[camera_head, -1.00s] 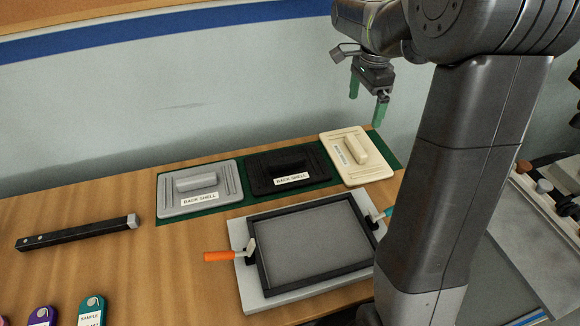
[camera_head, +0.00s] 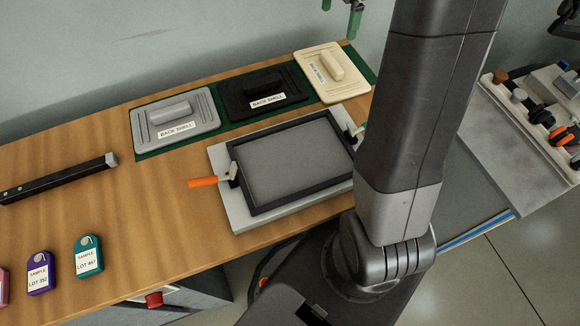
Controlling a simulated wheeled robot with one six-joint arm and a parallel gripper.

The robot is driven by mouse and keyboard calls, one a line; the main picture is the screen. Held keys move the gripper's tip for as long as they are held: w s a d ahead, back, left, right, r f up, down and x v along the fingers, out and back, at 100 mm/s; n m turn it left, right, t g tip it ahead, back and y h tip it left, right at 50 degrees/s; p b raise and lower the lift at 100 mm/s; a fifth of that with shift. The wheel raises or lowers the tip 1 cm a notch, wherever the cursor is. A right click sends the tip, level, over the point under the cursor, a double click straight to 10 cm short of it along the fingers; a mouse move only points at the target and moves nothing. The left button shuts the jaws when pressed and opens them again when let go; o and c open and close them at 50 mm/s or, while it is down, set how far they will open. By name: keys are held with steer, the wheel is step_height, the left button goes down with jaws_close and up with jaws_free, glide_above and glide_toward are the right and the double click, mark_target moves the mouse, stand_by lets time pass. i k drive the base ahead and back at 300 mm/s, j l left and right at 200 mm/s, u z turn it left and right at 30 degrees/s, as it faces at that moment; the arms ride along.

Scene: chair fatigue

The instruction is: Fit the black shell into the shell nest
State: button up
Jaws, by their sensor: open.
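The black shell (camera_head: 251,90) lies on the green mat (camera_head: 156,154) between a grey shell (camera_head: 198,119) and a cream shell (camera_head: 339,90). It has a raised grip and a white "BACK SHELL" label. The shell nest (camera_head: 285,199) is a black frame around a grey bed on a pale plate, in front of the shells, and is empty. An orange-handled clamp (camera_head: 204,181) sits at its left side; a teal-handled clamp at its right is partly hidden by my arm. My gripper (camera_head: 353,20) shows only its green fingertips at the top edge, open and empty, above and behind the cream shell.
A dark bar (camera_head: 60,180) lies on the wooden table at the left. Several sample tags, including a teal one (camera_head: 88,257), lie near the front left. A grey bench (camera_head: 525,135) with knobs stands at the right. Bare wood lies between bar and nest.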

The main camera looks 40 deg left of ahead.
mark_target(290, 167)
steer(key=l+u, duration=0.15)
steer(key=u, duration=0.9)
